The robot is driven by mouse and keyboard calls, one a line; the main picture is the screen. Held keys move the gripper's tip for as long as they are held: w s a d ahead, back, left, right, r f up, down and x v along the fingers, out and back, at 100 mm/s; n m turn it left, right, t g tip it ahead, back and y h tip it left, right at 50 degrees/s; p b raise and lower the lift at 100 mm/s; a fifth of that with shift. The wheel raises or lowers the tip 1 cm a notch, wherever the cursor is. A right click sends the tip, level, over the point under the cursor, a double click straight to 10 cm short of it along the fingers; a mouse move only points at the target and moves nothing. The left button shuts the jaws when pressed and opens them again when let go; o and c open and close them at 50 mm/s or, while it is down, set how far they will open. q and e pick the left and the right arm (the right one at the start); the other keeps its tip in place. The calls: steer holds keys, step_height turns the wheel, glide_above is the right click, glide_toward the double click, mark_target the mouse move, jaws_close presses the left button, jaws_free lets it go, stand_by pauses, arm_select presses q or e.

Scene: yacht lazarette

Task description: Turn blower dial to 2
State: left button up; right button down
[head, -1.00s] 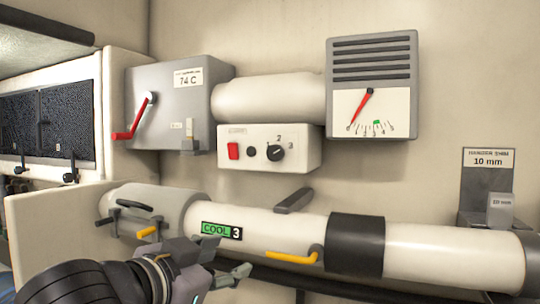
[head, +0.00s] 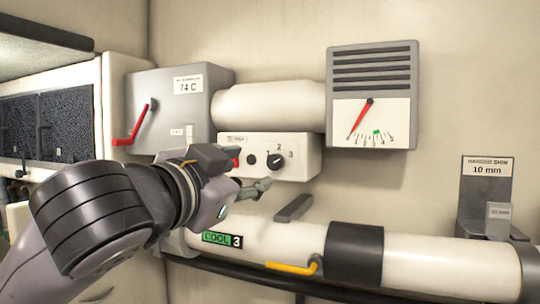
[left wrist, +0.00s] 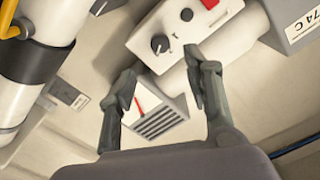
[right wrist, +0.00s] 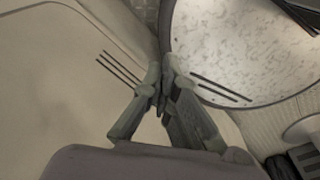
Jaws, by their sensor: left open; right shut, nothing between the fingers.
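The blower dial (head: 275,160) is a round black knob on a white control box (head: 305,158) on the wall, with 1, 2 and 3 printed around it. I cannot tell for sure where its mark points. My left gripper (head: 242,172) is open and empty, in front of the box, left of and slightly below the dial in the head view. In the left wrist view the dial (left wrist: 160,44) shows beyond the gap between the left fingertips (left wrist: 165,78), apart from them. My right gripper (right wrist: 164,82) is shut and empty, in the right wrist view only.
A red switch (head: 236,156) is partly hidden behind my left gripper. A vented gauge box (head: 371,100) with a red needle hangs at upper right. A grey box with a red lever (head: 133,128) is at left. Below runs a white pipe with a yellow handle (head: 292,268).

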mark_target(273, 164)
arm_select(q)
steer(key=p+x, duration=0.3)
steer(key=x, duration=0.6)
steer(key=shift+w+d, duration=0.1)
steer(key=shift+w, duration=0.1)
steer(key=shift+w+d+p, duration=0.15)
steer(key=shift+w+p, duration=0.15)
steer(key=shift+w, duration=0.1)
jaws_close()
